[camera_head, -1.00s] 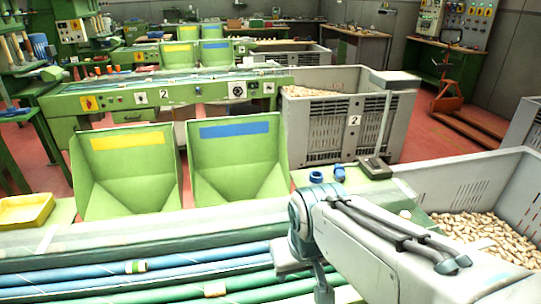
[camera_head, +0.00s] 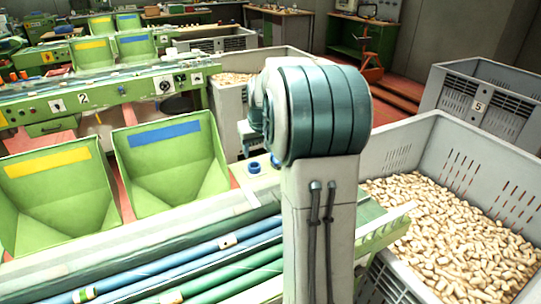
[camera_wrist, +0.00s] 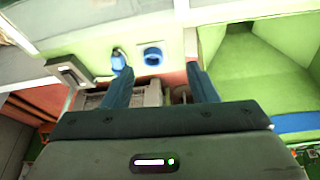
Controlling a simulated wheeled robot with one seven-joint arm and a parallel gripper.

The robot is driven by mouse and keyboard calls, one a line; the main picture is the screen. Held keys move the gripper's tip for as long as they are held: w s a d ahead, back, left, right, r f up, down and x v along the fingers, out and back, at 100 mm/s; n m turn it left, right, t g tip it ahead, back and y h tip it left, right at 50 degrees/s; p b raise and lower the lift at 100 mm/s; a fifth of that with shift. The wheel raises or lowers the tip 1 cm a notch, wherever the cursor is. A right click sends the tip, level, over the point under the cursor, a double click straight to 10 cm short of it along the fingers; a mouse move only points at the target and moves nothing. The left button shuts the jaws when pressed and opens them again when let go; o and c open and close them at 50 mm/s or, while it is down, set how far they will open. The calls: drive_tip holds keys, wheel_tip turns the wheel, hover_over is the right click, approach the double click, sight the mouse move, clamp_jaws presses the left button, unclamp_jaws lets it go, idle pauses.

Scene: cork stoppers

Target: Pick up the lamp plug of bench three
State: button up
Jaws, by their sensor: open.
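In the wrist view, a small blue plug-like piece (camera_wrist: 118,61) sits on the pale green end plate of the near bench (camera_wrist: 220,11). I cannot tell for sure which is the lamp plug. My gripper (camera_wrist: 158,70) is open and empty, its two dark fingers apart, with the blue pieces beyond the fingertips.
A dark box (camera_wrist: 68,73) stands by the blue pieces. Green hoppers (camera_head: 170,165) line the near bench. A large grey crate of corks (camera_head: 450,240) stands at right, crate 5 (camera_head: 485,100) behind it. Bench 2 (camera_head: 100,95) lies beyond.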

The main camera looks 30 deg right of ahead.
drive_tip(key=w+d+f+m+p, duration=0.1)
drive_tip(key=w+d+f, duration=0.15)
drive_tip(key=d, duration=0.35)
drive_tip(key=w+d+f, duration=0.1)
drive_tip(key=w+d, duration=0.2)
drive_tip(key=d, duration=0.3)
drive_tip(key=x, duration=0.2)
drive_tip(key=p+x, duration=0.1)
drive_tip(key=x, duration=0.5)
drive_tip(key=shift+w+d+p, duration=0.25)
drive_tip(key=shift+d+p, duration=0.05)
drive_tip(key=shift+p, duration=0.05)
drive_tip(key=shift+t, duration=0.3)
drive_tip(key=shift+p+x, duration=1.05)
drive_tip(key=shift+x, duration=1.65)
drive_tip(key=shift+w+d, duration=0.1)
drive_tip(key=shift+d, duration=0.05)
drive_tip(key=shift+r, duration=0.1)
drive_tip(key=c, duration=1.1)
